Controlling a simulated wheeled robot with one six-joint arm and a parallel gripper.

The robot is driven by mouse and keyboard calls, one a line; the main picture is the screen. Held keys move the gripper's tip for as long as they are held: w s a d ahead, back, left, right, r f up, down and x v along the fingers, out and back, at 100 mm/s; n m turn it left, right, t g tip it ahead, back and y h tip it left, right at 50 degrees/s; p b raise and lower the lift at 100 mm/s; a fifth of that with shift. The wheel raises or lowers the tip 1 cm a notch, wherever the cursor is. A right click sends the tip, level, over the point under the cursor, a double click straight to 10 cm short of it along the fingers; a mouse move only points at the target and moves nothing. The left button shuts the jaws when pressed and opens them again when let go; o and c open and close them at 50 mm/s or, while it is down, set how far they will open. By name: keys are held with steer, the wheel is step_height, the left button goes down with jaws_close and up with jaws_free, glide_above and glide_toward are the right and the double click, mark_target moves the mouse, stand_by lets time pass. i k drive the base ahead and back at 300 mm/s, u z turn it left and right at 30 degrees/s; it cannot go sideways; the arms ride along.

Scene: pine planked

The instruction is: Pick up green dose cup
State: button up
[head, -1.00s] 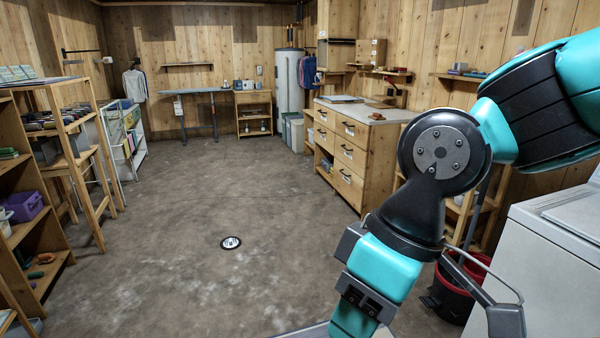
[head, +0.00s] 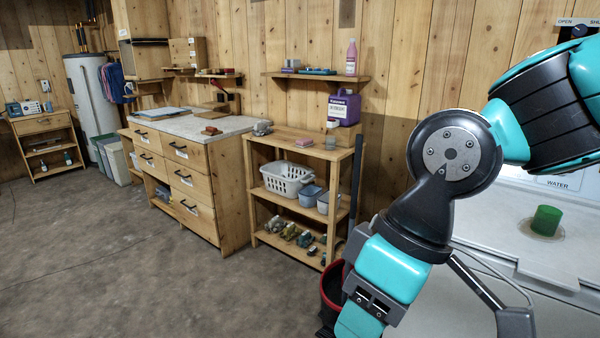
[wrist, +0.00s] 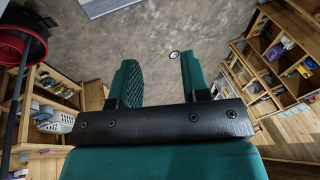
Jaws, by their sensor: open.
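The green dose cup (head: 546,220) stands on the white top of the washing machine (head: 500,225) at the right of the head view. It is apart from my arm, which hangs in front of the machine, to the left of the cup. My gripper (wrist: 155,70) shows in the wrist view with its two green fingers spread apart and nothing between them. The fingers face open floor. The cup is not in the wrist view, and the fingertips are outside the head view.
A wooden shelf unit (head: 300,150) with a white basket (head: 287,178) stands beside a drawer cabinet (head: 190,185). A purple jug (head: 344,108) is on the shelf unit. A red and black bin (head: 330,290) stands beside the washing machine. The floor at left is clear.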

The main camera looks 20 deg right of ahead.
mark_target(546, 219)
steer(key=z, duration=1.05)
steer(key=i, duration=0.95)
steer(key=z, duration=0.8)
